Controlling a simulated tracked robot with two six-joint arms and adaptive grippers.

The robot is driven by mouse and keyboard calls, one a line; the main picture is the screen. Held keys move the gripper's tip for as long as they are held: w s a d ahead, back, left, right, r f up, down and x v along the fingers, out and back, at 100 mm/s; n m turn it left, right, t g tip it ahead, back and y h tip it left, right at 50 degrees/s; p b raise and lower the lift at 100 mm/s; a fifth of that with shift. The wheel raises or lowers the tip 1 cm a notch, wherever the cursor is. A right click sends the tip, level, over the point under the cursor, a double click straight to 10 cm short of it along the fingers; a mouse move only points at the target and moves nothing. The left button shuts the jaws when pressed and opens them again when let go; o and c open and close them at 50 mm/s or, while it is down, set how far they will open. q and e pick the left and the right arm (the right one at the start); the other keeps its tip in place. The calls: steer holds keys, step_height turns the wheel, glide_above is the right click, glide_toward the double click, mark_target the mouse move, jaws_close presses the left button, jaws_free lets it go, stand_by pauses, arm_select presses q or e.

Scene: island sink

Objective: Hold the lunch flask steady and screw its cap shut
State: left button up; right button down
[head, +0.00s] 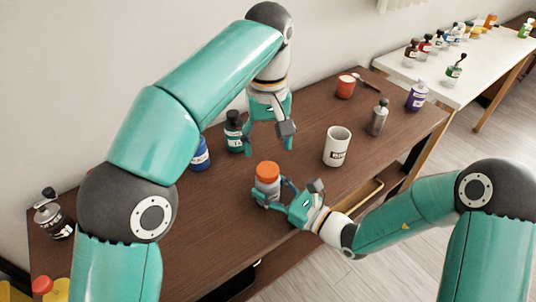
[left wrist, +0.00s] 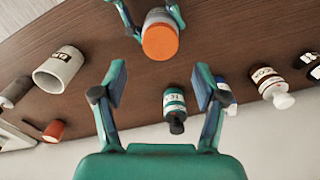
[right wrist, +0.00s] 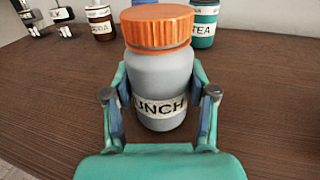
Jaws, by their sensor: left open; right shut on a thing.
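The lunch flask (head: 267,187) is a grey-white jar with a label reading "UNCH" in the right wrist view (right wrist: 160,85). It stands upright on the brown table. Its orange cap (head: 267,170) sits on top of it; I cannot tell how tight it is. The cap also shows in the left wrist view (left wrist: 160,41). My right gripper (head: 271,196) is shut on the flask body, one finger on each side. My left gripper (head: 270,142) is open and empty, above and behind the flask, apart from the cap.
A white mug (head: 337,146) stands right of the flask. A dark green tea bottle (head: 234,131) and a blue jar (head: 200,154) stand behind it, left. A grey bottle (head: 378,117), red cup (head: 346,86) and purple bottle (head: 417,96) are farther right.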

mark_target(267, 169)
arm_select(q)
steer(key=shift+f, duration=3.5)
steer(key=c, duration=1.2)
steer(key=m, duration=0.5)
steer(key=o, duration=1.4)
steer(key=shift+c, duration=0.2)
steer(key=shift+r, duration=3.65)
